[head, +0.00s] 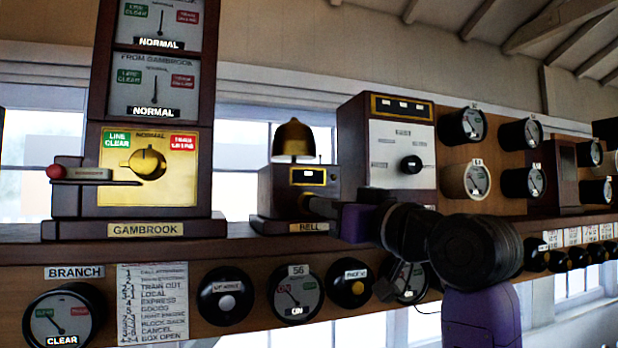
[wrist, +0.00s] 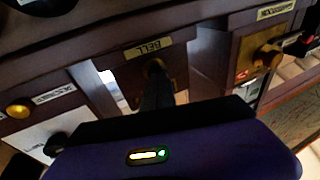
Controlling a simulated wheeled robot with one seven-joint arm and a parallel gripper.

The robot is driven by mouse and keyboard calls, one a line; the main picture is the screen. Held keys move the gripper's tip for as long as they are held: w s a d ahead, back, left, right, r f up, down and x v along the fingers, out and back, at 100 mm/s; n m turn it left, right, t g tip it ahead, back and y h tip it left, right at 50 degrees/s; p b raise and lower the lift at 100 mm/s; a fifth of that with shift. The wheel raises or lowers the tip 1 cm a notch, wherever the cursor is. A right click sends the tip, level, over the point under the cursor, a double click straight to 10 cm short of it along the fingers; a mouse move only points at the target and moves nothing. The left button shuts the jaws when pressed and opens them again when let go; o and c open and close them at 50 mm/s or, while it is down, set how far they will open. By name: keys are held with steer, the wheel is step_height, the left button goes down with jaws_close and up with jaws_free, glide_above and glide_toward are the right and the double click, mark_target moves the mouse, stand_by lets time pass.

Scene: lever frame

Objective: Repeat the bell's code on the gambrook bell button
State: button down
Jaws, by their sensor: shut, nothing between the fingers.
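The Gambrook instrument (head: 147,150) stands at the left in the head view, with its GAMBROOK plate below a brass dial. To its right is a small dark box with a brass bell dome (head: 294,140) on top and a BELL plate (head: 308,227) at its foot. A brass button (head: 304,203) sits on the box's front. My gripper (head: 318,208) is shut and empty, its tip at this button. In the wrist view the fingers (wrist: 156,84) point at the button (wrist: 153,67) below the BELL label. I cannot tell whether they touch or press it.
A white-faced instrument (head: 400,150) with a black knob stands right of the bell. A red-tipped lever (head: 90,173) juts from the Gambrook instrument. A printed code card (head: 152,300), dials and round buttons (head: 226,296) line the panel below the shelf.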

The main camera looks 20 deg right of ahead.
steer(key=shift+w, duration=0.2)
steer(key=shift+s, duration=0.75)
steer(key=shift+s, duration=0.1)
steer(key=shift+s, duration=2.4)
